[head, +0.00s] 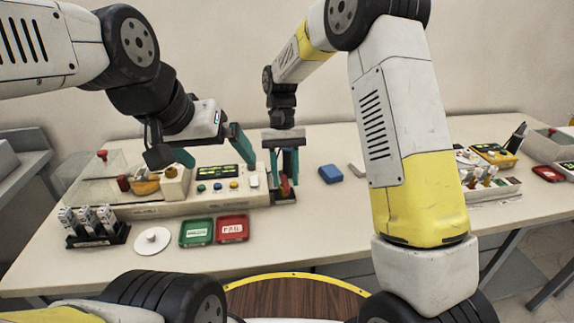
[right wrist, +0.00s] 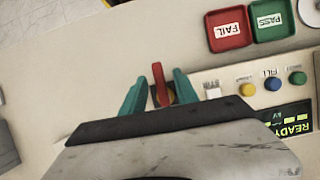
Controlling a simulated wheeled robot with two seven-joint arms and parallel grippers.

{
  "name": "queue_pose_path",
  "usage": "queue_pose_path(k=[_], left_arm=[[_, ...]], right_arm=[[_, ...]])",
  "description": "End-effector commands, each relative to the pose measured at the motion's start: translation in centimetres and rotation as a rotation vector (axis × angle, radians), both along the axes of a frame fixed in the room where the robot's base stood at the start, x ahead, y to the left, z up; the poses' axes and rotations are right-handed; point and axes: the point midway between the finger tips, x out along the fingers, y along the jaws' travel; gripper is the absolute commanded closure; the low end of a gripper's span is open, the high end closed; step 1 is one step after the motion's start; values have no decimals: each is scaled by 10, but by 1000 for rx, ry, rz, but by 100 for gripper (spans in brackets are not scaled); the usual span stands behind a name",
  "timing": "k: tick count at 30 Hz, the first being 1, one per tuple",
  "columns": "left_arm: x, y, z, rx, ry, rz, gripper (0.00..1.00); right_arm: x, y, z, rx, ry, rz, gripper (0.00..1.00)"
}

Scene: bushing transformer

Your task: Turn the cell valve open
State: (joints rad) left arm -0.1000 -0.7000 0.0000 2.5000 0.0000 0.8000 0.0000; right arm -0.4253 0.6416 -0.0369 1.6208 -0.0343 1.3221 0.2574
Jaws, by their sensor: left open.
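The cell valve (head: 285,186) is a small red lever at the right end of the tester on the table. In the right wrist view its red lever (right wrist: 160,84) stands over a yellow and red base, nearly in line with the fingers. My right gripper (head: 284,160) points down over the valve. Its teal fingers (right wrist: 158,88) are on either side of the lever, with narrow gaps showing. Contact at the lever's lower part is hidden. My left gripper (head: 217,161) is open and empty above the middle of the tester, apart from the valve.
The tester's display (right wrist: 291,122) reads READY, beside several coloured buttons. A green PASS tray (head: 196,232) and red FAIL tray (head: 232,228) lie in front. A rack of vials (head: 97,226) and a white disc (head: 152,241) are at left, and a blue block (head: 330,174) right of the valve.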

Motion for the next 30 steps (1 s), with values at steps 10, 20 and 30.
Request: queue_pose_path(k=[10, 20, 30], left_arm=[[0, 0, 0, 0, 0, 0, 0], [0, 0, 0, 0, 0, 0, 0], [0, 0, 0, 0, 0, 0, 0]], right_arm=[[12, 2, 28, 0, -2, 0, 64], [29, 5, 69, 0, -2, 0, 64], [29, 5, 72, 0, 1, 0, 64]])
